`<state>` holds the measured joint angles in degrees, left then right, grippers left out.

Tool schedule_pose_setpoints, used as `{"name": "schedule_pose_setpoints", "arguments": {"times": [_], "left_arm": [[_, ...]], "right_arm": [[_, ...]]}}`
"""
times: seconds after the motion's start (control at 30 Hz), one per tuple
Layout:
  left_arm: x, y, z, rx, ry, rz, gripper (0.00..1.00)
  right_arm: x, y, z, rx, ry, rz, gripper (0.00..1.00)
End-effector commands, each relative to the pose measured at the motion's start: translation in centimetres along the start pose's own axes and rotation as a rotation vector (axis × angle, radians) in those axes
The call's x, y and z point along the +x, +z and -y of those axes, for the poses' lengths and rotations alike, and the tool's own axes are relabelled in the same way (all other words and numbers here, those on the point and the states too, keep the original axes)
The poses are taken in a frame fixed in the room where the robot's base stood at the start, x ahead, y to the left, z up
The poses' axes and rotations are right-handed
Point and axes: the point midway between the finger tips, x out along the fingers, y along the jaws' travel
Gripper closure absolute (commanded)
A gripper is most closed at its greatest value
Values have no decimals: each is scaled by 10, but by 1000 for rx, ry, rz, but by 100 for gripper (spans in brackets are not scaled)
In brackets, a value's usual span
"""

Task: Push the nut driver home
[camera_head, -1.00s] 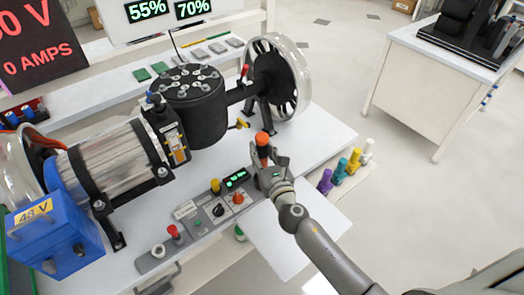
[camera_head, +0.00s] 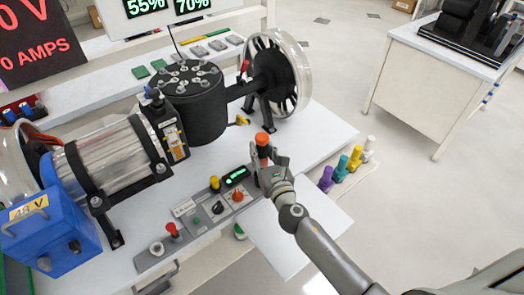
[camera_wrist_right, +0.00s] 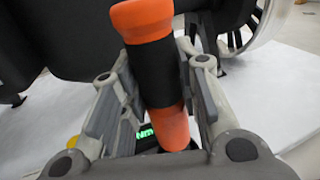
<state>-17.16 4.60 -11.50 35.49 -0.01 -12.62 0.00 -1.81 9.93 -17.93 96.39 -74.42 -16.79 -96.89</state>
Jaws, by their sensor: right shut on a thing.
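An orange and black nut driver (camera_head: 262,140) stands roughly upright in my right gripper (camera_head: 268,168). In the right wrist view the nut driver (camera_wrist_right: 153,70) sits between the two fingers, orange top up, leaning slightly. The right gripper (camera_wrist_right: 155,105) is shut on it. Its lower end is hidden behind the gripper, so I cannot tell what it touches. The gripper is just right of the control panel (camera_head: 190,210) at the bench's front edge. My left gripper is not in view.
Purple (camera_head: 325,179), teal (camera_head: 341,169), yellow (camera_head: 354,160) and white (camera_head: 368,149) handles stand in a row right of the gripper. The motor rig with its flywheel (camera_head: 275,75) stands behind. A blue box (camera_head: 50,240) is at left. Bare bench (camera_head: 310,130) lies right of the rig.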

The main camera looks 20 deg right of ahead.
Motion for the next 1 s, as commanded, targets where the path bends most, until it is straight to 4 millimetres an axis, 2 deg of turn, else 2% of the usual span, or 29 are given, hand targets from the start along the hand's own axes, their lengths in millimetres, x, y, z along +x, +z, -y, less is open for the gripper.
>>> {"name": "schedule_pose_setpoints", "arguments": {"times": [1.0], "left_arm": [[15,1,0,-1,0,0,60]], "right_arm": [[1,-14,0,-1,0,3,94]]}}
